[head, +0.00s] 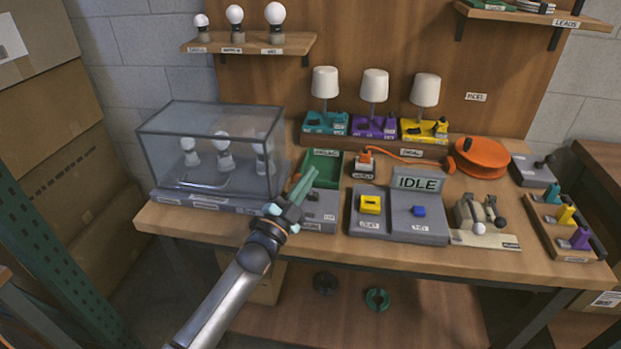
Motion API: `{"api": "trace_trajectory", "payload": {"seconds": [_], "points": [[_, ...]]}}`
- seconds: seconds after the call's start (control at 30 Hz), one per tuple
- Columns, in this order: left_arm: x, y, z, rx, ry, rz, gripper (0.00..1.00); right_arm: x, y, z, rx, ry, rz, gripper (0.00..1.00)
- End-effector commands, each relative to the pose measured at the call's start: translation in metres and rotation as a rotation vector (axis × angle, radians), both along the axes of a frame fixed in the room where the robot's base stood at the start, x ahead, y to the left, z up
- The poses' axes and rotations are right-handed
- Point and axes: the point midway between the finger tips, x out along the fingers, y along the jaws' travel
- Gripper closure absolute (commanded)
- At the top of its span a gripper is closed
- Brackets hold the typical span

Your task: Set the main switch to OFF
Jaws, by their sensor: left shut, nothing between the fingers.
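My left gripper (302,187) has green fingers pressed together and empty. It reaches over a grey box (322,213) with small labels on the table, just right of the glass case. An orange part (292,183) shows directly left of the fingers; I cannot tell whether they touch it. The gripper hides part of the grey box. Another grey box with a dark knob (535,170) stands at the right back of the table. The labels are too small to read, so I cannot tell which is the main switch or its setting. My right gripper is not in view.
A glass case (170,145) with bulbs stands left of the gripper. Three lamps (375,90) stand behind. An orange reel (482,157) and a lever unit (480,214) are right.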

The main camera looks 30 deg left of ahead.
Motion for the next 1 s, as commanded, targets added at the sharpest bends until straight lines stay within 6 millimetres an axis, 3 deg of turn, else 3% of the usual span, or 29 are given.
{"api": "trace_trajectory", "payload": {"seconds": [0.03, 0.4, 0.6, 1.0], "points": [[-0.013, 0.001, -0.013, 0.0, 0.01, 0.001, 1.0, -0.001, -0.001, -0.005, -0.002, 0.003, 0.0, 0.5], [-0.071, 0.002, -0.035, -0.002, 0.008, 0.001, 1.0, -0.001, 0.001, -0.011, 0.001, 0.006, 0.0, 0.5], [-0.081, 0.002, -0.038, -0.002, 0.005, 0.001, 1.0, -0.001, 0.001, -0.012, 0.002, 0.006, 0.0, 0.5], [-0.081, 0.002, -0.038, -0.001, 0.005, 0.001, 1.0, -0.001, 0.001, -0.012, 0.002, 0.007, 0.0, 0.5]]}}
